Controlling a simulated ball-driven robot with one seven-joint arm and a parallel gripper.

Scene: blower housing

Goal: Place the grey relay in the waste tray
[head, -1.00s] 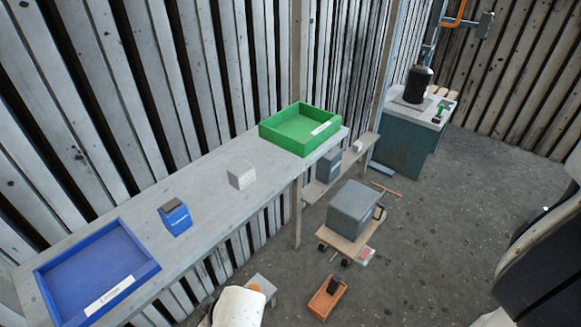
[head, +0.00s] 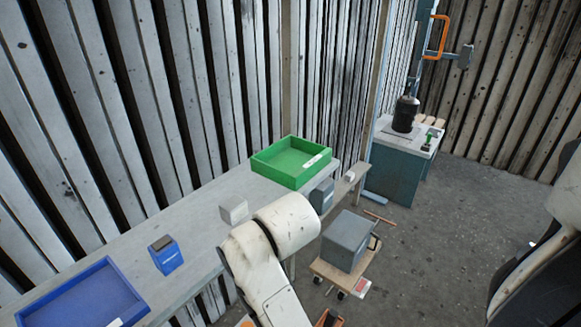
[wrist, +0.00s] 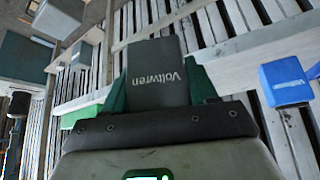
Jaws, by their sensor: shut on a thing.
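A grey relay with the word "Voltwren" (wrist: 153,62) is between the green fingers of my gripper (wrist: 158,88) in the wrist view. The gripper is shut on it and holds it clear of the bench. In the head view my white arm reaches up in front of the bench, and the gripper and relay are hidden there. A green tray (head: 262,168) stands at the bench's far end, beyond my arm. A blue tray (head: 66,311) is at the near left end, partly cut off. Both have white labels too small to read, so I cannot tell which is the waste tray.
A blue relay with a dark top (head: 168,260) and a pale block (head: 233,211) stand on the grey bench (head: 130,240) between the trays. A grey box (head: 345,238) sits on a low wheeled cart right of my arm. A teal cabinet (head: 395,175) stands farther back.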

